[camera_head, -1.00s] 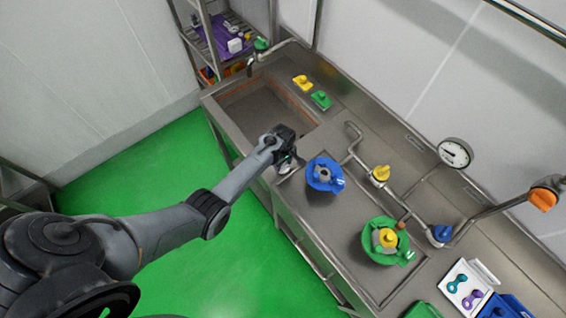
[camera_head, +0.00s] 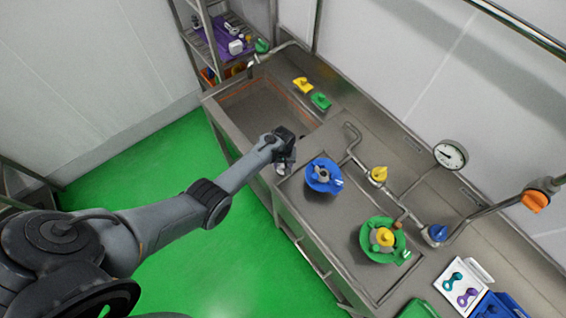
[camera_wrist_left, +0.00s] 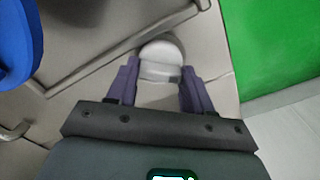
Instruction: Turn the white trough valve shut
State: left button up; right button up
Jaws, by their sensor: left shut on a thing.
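A white rounded knob, which looks like the white trough valve (camera_wrist_left: 162,50), shows between my left fingers in the left wrist view. My left gripper (camera_wrist_left: 158,84) is shut on it, with one purple finger on each side. In the head view my left gripper (camera_head: 281,163) is at the front edge of the steel counter, between the sink basin and the blue round fitting. There my wrist and fingers hide most of the valve, and its turn angle cannot be told. My right gripper is not in view.
The blue round fitting (camera_head: 324,176) stands close to the right of my left gripper. A green one (camera_head: 384,240) is farther right. Pipes with a yellow valve (camera_head: 378,174) and a blue valve (camera_head: 436,234) run behind them. The sink basin (camera_head: 262,112) is open and empty.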

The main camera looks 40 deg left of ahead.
pick_arm(q)
jog(key=m, duration=0.5)
jog(key=shift+m+p, duration=0.3)
jog(key=shift+p, duration=0.05)
jog(key=shift+m, duration=2.3)
jog(key=o, duration=1)
jog(key=shift+o, duration=0.2)
